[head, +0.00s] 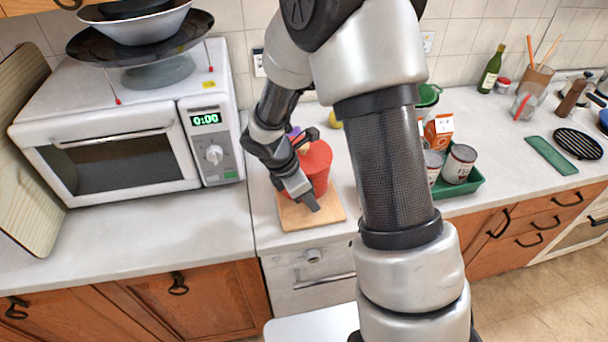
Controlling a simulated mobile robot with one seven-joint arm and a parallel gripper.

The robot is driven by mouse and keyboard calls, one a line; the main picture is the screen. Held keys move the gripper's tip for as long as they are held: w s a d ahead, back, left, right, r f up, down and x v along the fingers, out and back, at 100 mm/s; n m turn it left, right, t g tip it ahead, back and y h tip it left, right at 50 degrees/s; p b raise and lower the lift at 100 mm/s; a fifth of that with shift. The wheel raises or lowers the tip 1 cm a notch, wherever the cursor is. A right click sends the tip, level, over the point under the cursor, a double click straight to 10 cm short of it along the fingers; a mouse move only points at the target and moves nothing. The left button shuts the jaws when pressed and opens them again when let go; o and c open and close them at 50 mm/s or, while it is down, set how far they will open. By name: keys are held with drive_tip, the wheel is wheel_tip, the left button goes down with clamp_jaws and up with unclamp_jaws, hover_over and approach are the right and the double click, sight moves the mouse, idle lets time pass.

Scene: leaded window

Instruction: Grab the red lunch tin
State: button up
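A white microwave (120,130) stands left, with bowls stacked on top. A green tray (468,188) with cans (459,164) and an orange carton (439,131) is right of my arm. A black trivet (578,144) and green bottle (491,70) are farther right. Clear counter lies before the microwave.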

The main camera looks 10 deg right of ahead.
drive_tip(key=shift+f, duration=0.1)
clamp_jaws()
idle(1.4)
